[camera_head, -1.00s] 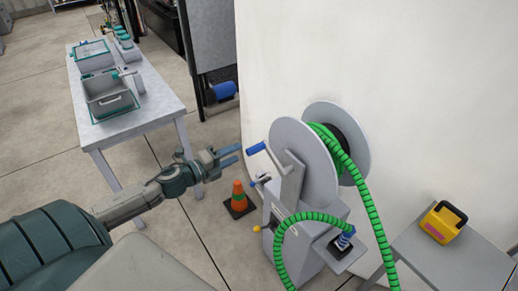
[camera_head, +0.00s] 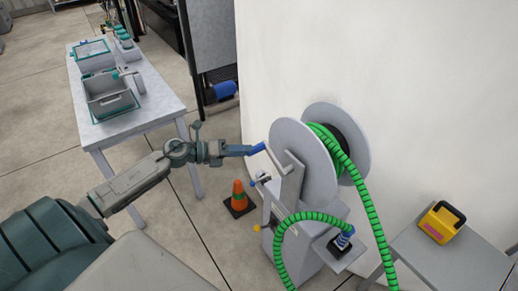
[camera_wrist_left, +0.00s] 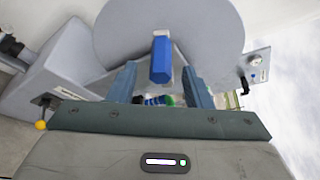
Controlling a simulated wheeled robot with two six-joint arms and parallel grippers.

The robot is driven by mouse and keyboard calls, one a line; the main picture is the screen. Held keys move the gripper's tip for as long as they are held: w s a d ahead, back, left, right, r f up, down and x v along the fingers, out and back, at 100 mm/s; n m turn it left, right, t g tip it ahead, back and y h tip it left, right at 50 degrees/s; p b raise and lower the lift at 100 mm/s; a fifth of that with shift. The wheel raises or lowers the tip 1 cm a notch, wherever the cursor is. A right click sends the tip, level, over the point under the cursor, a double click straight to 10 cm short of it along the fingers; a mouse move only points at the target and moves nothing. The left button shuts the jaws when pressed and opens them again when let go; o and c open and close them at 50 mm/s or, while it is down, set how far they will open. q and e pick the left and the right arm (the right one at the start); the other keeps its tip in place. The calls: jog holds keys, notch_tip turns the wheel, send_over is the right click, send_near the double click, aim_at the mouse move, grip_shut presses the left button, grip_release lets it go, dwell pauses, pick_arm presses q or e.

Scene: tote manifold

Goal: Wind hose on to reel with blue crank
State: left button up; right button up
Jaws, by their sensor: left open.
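The grey hose reel (camera_head: 305,160) stands against the pale wall with green hose (camera_head: 348,160) over its drum and hanging down in front. Its crank has a blue handle (camera_head: 257,149) on the reel's left side. My left gripper (camera_head: 250,150) is at that handle and partly covers it. In the left wrist view the blue handle (camera_wrist_left: 161,60) shows between and just beyond the two blue fingers (camera_wrist_left: 160,88), with a gap on both sides. The left gripper is open. My right gripper is not in view.
A table with grey bins (camera_head: 108,97) is at the upper left. A yellow box (camera_head: 441,224) sits on a grey table (camera_head: 440,265) at the right.

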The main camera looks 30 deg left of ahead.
aim_at(259, 151)
pick_arm(q)
jog(key=p+x, duration=0.1)
jog(key=x, duration=0.3)
jog(key=shift+w+d+r, duration=0.15)
jog(key=shift+f+p+x, duration=0.2)
jog(key=shift+p+x, duration=0.2)
jog(key=shift+x, duration=0.5)
jog(key=shift+c, duration=0.3)
grip_shut()
